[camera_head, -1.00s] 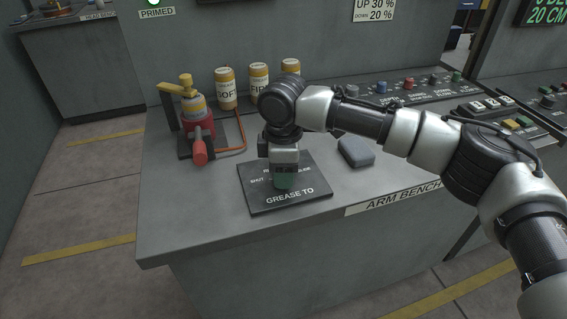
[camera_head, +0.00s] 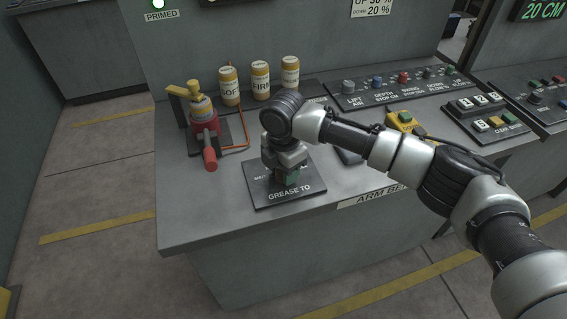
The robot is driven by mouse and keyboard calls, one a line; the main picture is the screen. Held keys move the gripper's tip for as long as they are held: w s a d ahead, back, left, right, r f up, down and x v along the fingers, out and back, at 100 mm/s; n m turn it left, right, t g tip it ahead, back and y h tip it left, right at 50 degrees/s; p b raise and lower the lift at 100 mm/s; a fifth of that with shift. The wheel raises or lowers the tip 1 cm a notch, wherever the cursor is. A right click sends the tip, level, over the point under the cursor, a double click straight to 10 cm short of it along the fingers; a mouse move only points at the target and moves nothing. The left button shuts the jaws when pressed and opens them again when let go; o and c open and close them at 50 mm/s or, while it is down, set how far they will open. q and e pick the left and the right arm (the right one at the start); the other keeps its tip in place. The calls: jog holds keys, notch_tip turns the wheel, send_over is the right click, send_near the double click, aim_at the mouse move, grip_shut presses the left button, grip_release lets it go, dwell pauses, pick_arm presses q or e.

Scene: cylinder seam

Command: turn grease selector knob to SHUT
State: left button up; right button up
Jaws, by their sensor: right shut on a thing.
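My right gripper (camera_head: 288,176) points down over the plate and is shut on the knob. The gripper hides most of the knob and part of the lettering, so I cannot tell which mark the knob points to. My left gripper is not in view.
A red and yellow grease pump (camera_head: 205,130) stands left of the plate, with several labelled cartridges (camera_head: 261,82) behind. A dark block (camera_head: 348,157) is partly hidden by my right arm. A control panel (camera_head: 392,90) runs along the back right. The bench's front left is clear.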

dwell(0.3)
jog(key=o, duration=0.9)
notch_tip(320, 180, up, 11)
jog(key=shift+f+b, duration=0.1)
jog(key=shift+b, duration=0.35)
